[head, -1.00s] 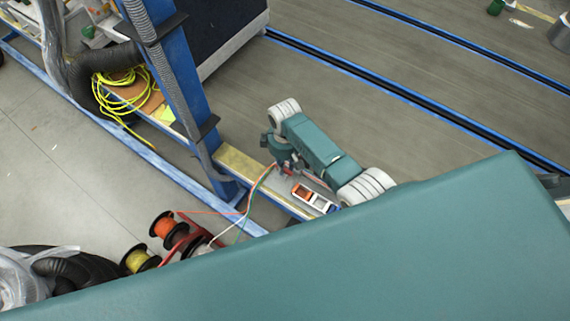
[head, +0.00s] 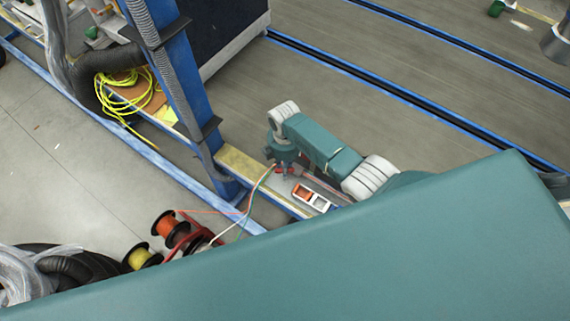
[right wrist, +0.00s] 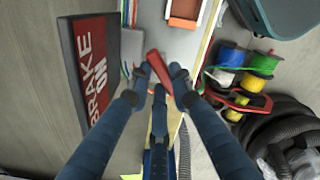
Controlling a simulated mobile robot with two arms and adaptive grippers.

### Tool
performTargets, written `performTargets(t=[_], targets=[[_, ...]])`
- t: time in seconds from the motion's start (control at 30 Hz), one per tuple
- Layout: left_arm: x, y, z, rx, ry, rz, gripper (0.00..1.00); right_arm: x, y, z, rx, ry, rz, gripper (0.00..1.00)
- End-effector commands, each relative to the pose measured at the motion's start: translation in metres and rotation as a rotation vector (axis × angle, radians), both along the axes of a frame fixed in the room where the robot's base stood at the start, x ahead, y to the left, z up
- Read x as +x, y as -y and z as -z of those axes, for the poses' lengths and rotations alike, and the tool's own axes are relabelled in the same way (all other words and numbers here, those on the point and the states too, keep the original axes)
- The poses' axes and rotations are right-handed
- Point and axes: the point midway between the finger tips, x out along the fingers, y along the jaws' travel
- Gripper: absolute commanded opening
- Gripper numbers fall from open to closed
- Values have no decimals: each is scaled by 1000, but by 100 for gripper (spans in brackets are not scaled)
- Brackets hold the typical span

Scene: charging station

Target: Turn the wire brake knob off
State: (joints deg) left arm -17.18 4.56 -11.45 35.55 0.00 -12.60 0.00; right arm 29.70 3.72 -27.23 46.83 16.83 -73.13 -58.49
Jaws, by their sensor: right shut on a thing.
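A red knob (right wrist: 160,72) shows in the right wrist view, beside a red panel (right wrist: 88,70) lettered "BRAKE ON". My right gripper (right wrist: 160,78) is shut on the red knob, with its dark blue fingers around it. The knob looks slanted in the picture. In the head view my right gripper (head: 284,168) is low over the narrow bench, where a little red shows beside it. The knob is mostly hidden there. My left gripper is not in view.
An orange and white device (head: 312,197) lies on the bench close to my right gripper. Wire spools (head: 165,224) on a red holder and thin loose wires are nearby. A blue post (head: 180,90) stands to the left. Open floor lies behind.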

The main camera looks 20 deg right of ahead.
Motion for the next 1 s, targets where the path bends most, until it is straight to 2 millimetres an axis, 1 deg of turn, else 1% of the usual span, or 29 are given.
performTargets(t=[0.6,0.8,1.0], targets=[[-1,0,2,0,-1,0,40,1,-2,0,-3,1,-578,0],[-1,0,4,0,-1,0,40,1,-2,0,-3,1,-730,0],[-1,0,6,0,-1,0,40,0,-3,0,-2,2,-839,0]])
